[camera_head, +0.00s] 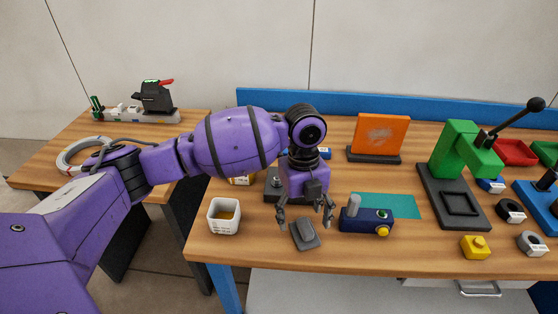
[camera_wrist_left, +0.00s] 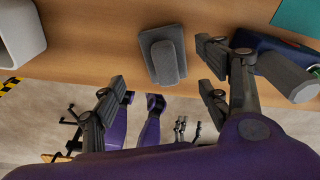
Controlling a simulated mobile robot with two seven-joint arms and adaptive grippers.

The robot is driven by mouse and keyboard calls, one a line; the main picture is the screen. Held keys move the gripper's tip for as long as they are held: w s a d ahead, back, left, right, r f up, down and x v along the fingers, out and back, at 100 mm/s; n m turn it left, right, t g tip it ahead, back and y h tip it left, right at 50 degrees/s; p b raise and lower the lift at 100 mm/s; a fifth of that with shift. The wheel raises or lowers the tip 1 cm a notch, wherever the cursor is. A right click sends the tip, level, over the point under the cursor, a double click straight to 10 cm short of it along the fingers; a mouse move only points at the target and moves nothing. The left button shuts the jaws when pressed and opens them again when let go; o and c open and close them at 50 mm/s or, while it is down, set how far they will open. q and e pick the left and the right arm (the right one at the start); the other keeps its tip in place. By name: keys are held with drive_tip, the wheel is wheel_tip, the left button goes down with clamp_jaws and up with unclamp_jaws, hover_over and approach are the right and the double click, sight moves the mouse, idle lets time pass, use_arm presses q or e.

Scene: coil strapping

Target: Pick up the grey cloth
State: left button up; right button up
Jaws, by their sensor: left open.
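The grey cloth (camera_head: 306,234) is a small folded pad lying flat on the wooden table near its front edge. In the left wrist view the cloth (camera_wrist_left: 160,55) shows at top centre, with a smaller layer on a wider one. My left gripper (camera_head: 305,216) points down over the table, just above and behind the cloth in the head view. Its fingers are spread wide with nothing between them. In the left wrist view the open fingers (camera_wrist_left: 163,82) stand on either side of the cloth, apart from it. My right gripper is not seen.
A navy box with a yellow knob (camera_head: 368,220) stands close to the right of the cloth. A white cup (camera_head: 224,215) stands to the left. A teal mat (camera_head: 400,206), an orange panel (camera_head: 381,134) and a green press (camera_head: 455,150) lie farther right. The table's front edge is near.

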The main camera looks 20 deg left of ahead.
sight(306, 224)
use_arm(q)
drive_tip(key=f, duration=0.2)
drive_tip(key=d+f, duration=0.1)
drive_tip(key=f, duration=0.1)
drive_tip(key=shift+w+f, duration=0.1)
drive_tip(key=shift+f, duration=0.1)
drive_tip(key=c, duration=1.4)
drive_tip(key=shift+o, duration=0.2)
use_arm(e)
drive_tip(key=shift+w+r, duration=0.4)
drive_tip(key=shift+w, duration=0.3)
use_arm(q)
drive_tip(key=shift+r, duration=0.1)
drive_tip(key=shift+r, duration=0.5)
wheel_tip(306, 224, up, 2)
drive_tip(key=shift+r, duration=0.2)
drive_tip(key=s+d+r+p, duration=0.1)
drive_tip(key=s+d+r, duration=0.2)
drive_tip(key=s+r, duration=0.6)
drive_tip(key=shift+s+r+p, duration=0.2)
drive_tip(key=shift+s+p, duration=0.15)
drive_tip(key=shift+s, duration=2.05)
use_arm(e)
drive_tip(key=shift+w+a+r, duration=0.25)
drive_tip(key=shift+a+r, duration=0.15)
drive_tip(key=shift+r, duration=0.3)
